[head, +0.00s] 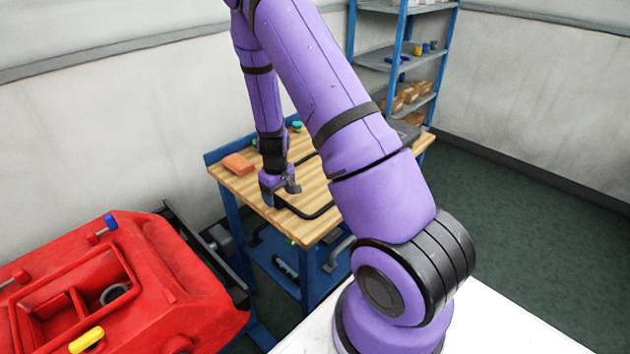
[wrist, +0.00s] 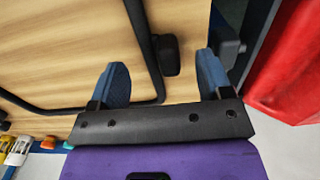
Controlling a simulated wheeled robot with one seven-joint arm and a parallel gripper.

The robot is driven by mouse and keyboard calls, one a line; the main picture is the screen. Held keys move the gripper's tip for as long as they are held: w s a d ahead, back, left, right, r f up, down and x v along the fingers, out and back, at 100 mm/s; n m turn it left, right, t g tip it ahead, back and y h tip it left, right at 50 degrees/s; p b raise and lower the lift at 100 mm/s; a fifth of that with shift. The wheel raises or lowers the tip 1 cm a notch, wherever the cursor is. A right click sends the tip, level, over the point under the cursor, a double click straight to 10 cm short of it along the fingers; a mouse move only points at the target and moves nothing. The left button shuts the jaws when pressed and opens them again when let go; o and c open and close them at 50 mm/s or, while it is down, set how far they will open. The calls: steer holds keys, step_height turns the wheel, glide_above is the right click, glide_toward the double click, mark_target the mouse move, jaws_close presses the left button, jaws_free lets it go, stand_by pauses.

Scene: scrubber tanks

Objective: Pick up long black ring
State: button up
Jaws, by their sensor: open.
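The long black ring (head: 313,214) lies on the wooden tabletop, partly hidden by my arm in the head view. In the wrist view its dark tube (wrist: 146,45) runs down from the top edge, bends at a corner and goes off left. My gripper (head: 281,190) is low over the table's near left part, at the ring. In the wrist view my gripper (wrist: 163,78) is open, with one blue finger on each side of the tube. I cannot tell whether they touch it. A short dark piece (wrist: 170,56) lies beside the tube between the fingers.
The wooden workbench (head: 232,182) has an orange block (head: 238,164) at its back left. A red scrubber tank (head: 165,290) stands left of the bench. A blue shelf rack (head: 397,55) stands behind. Green floor (head: 530,220) is clear at right.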

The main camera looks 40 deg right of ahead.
steer(key=shift+f, duration=1.2)
steer(key=shift+c, duration=0.4)
steer(key=c, duration=1)
steer(key=shift+r, duration=0.1)
